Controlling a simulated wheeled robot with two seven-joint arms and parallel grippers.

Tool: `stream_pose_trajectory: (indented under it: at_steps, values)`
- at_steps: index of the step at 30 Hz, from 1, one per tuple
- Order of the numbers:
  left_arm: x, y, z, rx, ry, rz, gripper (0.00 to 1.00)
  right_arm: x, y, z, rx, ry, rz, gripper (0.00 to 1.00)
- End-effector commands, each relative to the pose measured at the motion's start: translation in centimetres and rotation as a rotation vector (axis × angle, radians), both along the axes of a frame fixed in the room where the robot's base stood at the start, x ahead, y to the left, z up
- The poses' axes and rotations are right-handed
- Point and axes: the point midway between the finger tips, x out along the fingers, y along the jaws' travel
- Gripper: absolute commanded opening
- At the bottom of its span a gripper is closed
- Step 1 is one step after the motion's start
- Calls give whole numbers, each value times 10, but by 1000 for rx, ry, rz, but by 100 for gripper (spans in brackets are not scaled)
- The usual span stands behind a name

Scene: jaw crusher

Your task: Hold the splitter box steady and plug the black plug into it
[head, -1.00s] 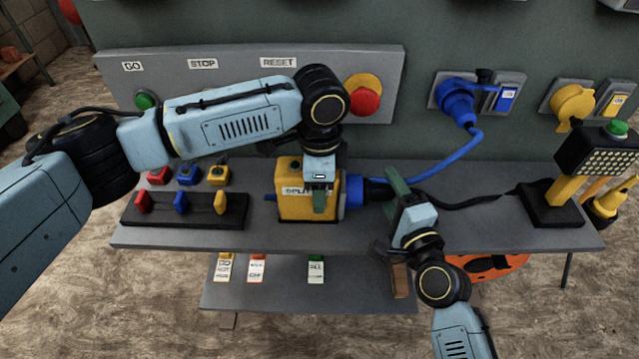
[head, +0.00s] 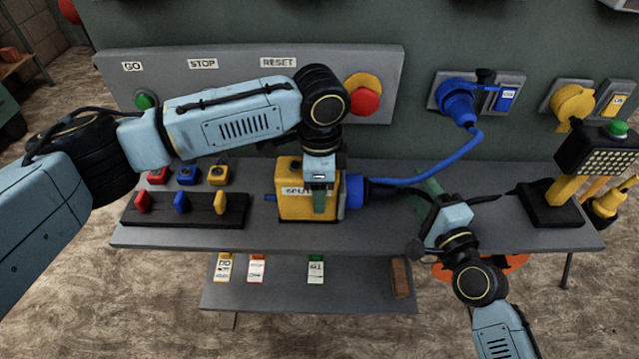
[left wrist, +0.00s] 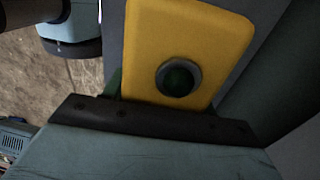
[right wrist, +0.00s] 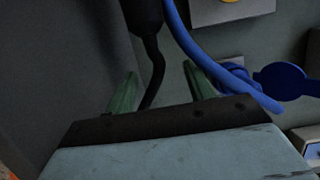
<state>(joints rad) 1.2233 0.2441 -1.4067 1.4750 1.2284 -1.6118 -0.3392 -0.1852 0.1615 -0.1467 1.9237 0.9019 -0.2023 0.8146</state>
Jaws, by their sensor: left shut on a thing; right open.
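The yellow splitter box (head: 308,207) stands on the grey bench. My left gripper (head: 319,203) is shut on it from above. The left wrist view shows the box's yellow face (left wrist: 222,45) with a round dark port (left wrist: 178,79). A blue socket (head: 353,190) is on the box's right side. The black plug (head: 378,189) sits against that socket, in line with it; I cannot tell how deep. In the right wrist view the plug (right wrist: 143,14) is at the top, its black cable (right wrist: 153,75) running down between the fingers of my open right gripper (right wrist: 160,88), apart from the plug.
A blue cable (head: 425,173) runs from the blue wall plug (head: 457,102) to near the box. A work lamp (head: 598,155) stands at the right. A rack of coloured switches (head: 185,209) is left of the box. A lower shelf holds tags and a brown block (head: 401,277).

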Motion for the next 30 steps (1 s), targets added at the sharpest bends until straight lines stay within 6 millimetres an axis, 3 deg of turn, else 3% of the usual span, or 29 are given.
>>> stream_pose_trajectory:
  at_steps: [13, 24, 25, 30]
  values:
    - [1, 0, 1, -2, -2, 0, 15, 1, -27, 0, -3, 0, 0, 53]
    - [1, 0, 1, -2, -2, 0, 15, 1, -31, 0, 0, 0, 0, 53]
    - [1, 0, 1, -2, -2, 0, 60, 1, -31, 0, 0, 0, 0, 53]
    - [0, 0, 1, -1, -1, 0, 82, 1, -31, 0, 0, 0, 0, 53]
